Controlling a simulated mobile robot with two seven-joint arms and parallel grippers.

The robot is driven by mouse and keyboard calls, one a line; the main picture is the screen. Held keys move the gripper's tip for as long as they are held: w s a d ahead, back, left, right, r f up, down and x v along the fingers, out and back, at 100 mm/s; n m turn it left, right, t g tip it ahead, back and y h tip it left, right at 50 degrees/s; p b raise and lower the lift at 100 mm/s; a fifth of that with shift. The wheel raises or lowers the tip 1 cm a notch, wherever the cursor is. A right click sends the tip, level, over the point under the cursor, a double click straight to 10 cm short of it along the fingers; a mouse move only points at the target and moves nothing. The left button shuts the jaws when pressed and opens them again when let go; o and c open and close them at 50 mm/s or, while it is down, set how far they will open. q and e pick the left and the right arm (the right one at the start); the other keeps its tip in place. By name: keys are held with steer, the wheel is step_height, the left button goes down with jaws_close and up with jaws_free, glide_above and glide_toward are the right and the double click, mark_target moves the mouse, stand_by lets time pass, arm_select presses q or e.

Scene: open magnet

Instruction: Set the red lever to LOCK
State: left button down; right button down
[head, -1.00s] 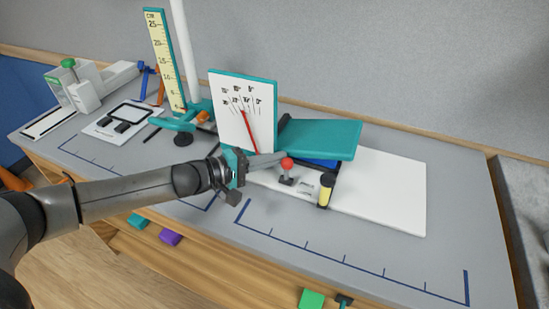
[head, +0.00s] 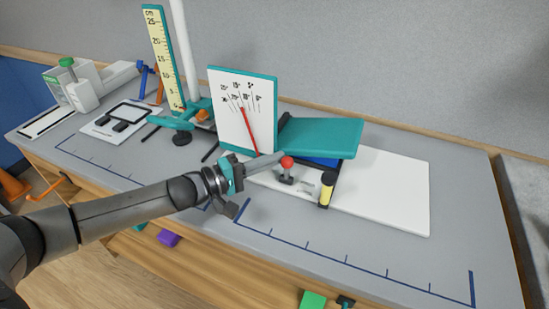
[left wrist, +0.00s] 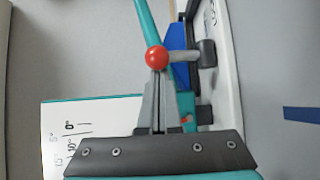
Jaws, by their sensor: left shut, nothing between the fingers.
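The red lever has a red ball knob (head: 287,162) on a short grey stem, standing on the white base plate (head: 390,190). The knob also shows in the left wrist view (left wrist: 156,57). My left gripper (head: 281,160) is shut and empty, its fingertips right at the knob's left side. In the left wrist view the shut fingers (left wrist: 158,80) reach the knob and partly overlap it; whether they touch cannot be told. Faint lettering lies on the plate beside the lever, too small to read in the head view. My right gripper is out of view.
A white dial board (head: 240,110) with a red pointer stands behind the gripper. A ruler stand (head: 165,60) is at the back left. The front right table is clear.

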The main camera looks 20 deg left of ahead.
arm_select(q)
steer(key=shift+s+f, duration=0.1)
steer(key=shift+s, duration=0.05)
steer(key=shift+s+f+m+t+h+b, duration=0.1)
steer(key=shift+s+m+t+h+b, duration=0.1)
steer(key=shift+m+t+h+b, duration=0.15)
steer(key=shift+s+m+t+h, duration=0.25)
steer(key=shift+s+m+t, duration=0.1)
steer(key=shift+m+t, duration=0.1)
steer(key=shift+s+f, duration=0.2)
steer(key=shift+s, duration=0.35)
steer(key=shift+s+f+p, duration=0.35)
steer(key=shift+s, duration=0.1)
steer(key=shift+s+f, duration=0.1)
step_height(320, 180, up, 20)
steer(key=p, duration=0.5)
